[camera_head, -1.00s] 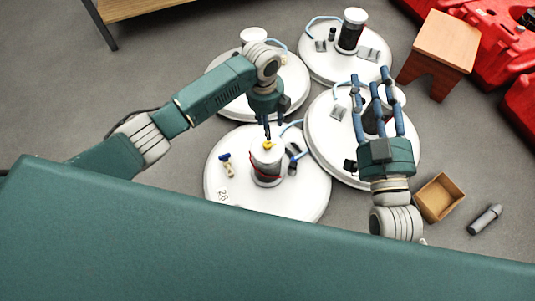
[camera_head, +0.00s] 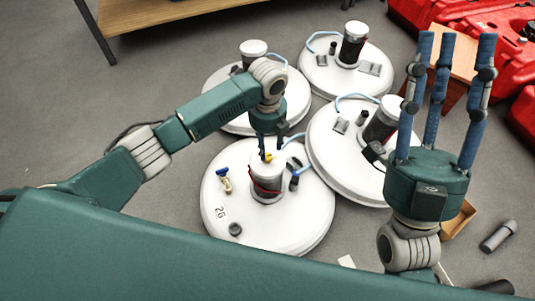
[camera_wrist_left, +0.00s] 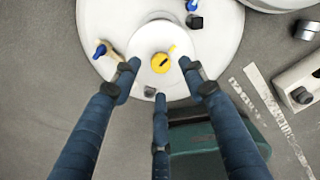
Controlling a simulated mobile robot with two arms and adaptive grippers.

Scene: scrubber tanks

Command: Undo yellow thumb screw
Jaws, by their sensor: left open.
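The yellow thumb screw (camera_wrist_left: 160,63) sits on the white cap (camera_wrist_left: 146,41) of a canister on the nearest tank lid. In the head view the screw (camera_head: 268,157) shows small, just below my left gripper (camera_head: 272,150). In the left wrist view my left gripper (camera_wrist_left: 160,80) has its three blue fingers spread around the screw, open, with a gap on each side. I cannot tell how far above the screw the tips are. My right gripper (camera_head: 446,50) is raised at the right, its blue fingers apart and empty.
The white tank lid (camera_head: 225,225) carries a blue-handled valve (camera_head: 224,178) and the canister (camera_head: 266,184). Other white lids with canisters stand behind and right. A wooden stool (camera_head: 458,60), a cardboard box (camera_head: 458,220) and a grey cylinder (camera_head: 498,236) are at the right.

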